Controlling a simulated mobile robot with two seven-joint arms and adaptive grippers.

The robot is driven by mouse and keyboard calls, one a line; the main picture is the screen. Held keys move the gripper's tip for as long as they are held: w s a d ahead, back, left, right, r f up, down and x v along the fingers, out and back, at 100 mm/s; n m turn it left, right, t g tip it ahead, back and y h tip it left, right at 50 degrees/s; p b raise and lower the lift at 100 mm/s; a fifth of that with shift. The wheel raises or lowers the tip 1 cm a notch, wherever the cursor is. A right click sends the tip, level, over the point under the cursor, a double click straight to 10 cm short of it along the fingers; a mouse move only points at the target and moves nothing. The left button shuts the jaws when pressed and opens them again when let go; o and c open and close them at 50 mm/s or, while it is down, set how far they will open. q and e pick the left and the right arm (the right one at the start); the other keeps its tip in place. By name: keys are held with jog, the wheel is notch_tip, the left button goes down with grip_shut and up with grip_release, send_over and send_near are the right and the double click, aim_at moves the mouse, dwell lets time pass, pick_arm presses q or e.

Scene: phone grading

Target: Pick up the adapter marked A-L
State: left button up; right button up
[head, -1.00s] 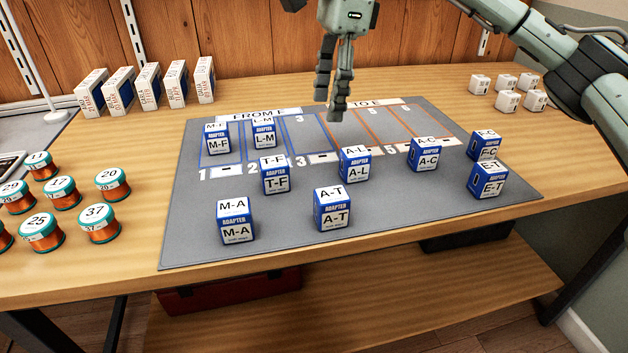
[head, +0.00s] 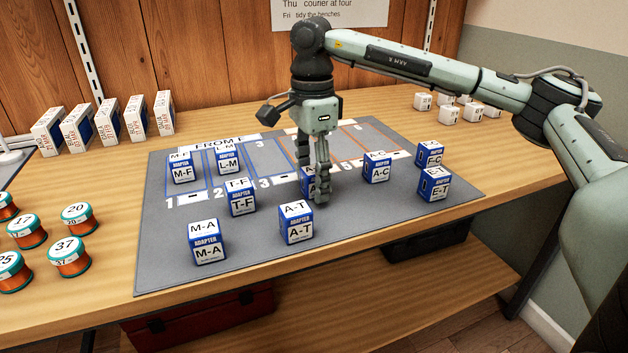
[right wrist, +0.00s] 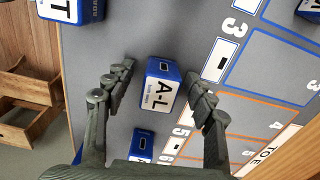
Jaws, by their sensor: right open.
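The adapter A-L (right wrist: 160,87) is a blue and white box standing on the grey mat. In the right wrist view it sits between the two spread fingers of my right gripper (right wrist: 160,90), with a gap on each side. In the head view my right gripper (head: 314,185) points down over the adapter A-L (head: 306,184), and its fingers hide most of that box. The right gripper is open and holds nothing. My left gripper is not in view.
Close by on the grey mat (head: 350,235) stand the adapters A-T (head: 297,223), A-C (head: 377,167) and T-F (head: 240,197), with several more around. Orange spools (head: 69,257) stand at left, white boxes (head: 135,118) at the back left, and small white cubes (head: 474,112) at the back right.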

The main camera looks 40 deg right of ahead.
jog(key=shift+f, duration=0.1)
jog(key=c, duration=1.1)
jog(key=shift+c, duration=0.2)
